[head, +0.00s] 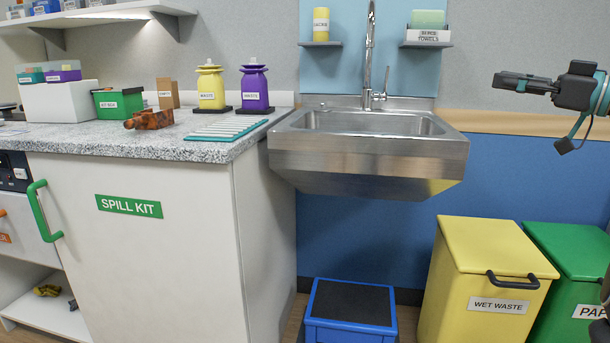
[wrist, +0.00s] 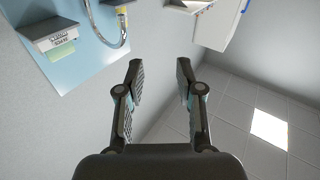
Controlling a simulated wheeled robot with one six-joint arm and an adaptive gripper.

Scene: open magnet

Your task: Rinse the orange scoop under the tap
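A mottled orange-brown object (head: 149,119) lies on the speckled counter; it may be the orange scoop, but its shape is unclear. The tall metal tap (head: 370,55) rises behind the steel sink (head: 365,155); no water shows from it. The tap also shows near the top of the wrist view (wrist: 123,30). My gripper (head: 497,80) is in the air to the right of the sink, pointing left, well away from the counter object. In the wrist view my gripper (wrist: 159,72) has its fingers apart with nothing between them.
A ribbed drying rack (head: 226,128) lies between the object and the sink. Yellow (head: 210,88) and purple (head: 255,88) waste bottles stand behind it. A blue step stool (head: 350,308) stands below the sink. A yellow bin (head: 485,275) and green bin (head: 570,265) stand at right.

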